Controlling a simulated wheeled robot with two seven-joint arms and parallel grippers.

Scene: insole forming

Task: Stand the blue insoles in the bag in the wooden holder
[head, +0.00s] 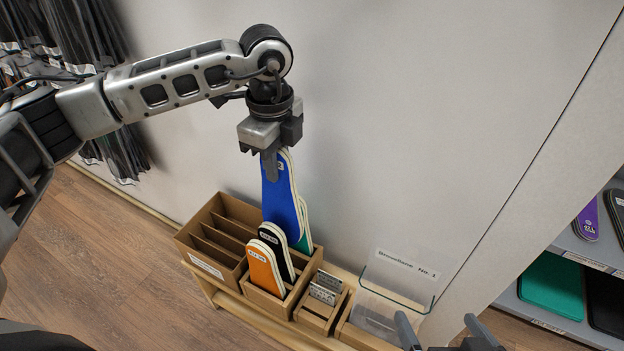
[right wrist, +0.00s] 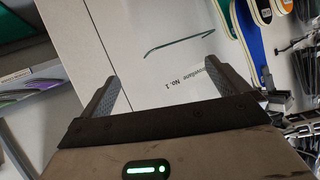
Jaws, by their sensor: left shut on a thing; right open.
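My left gripper (head: 272,152) is shut on the top of the blue insoles (head: 280,205), which hang upright with pale edges. Their lower end reaches into the wooden holder (head: 228,277), behind the black insoles (head: 276,242) and beside the green ones (head: 304,236). Whether they rest on its floor is hidden. My right gripper (head: 442,330) is at the bottom edge of the head view, right of the holder. In the right wrist view its fingers (right wrist: 168,80) are apart and empty. The blue insoles also show there (right wrist: 247,38) at the upper right. No bag can be made out.
Orange insoles (head: 264,270) stand at the holder's front; its left compartments look empty. A small box with cards (head: 322,292) and a clear labelled container (head: 395,285) stand to the right. A wall rises behind. Shelves with a green item (head: 550,285) are far right.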

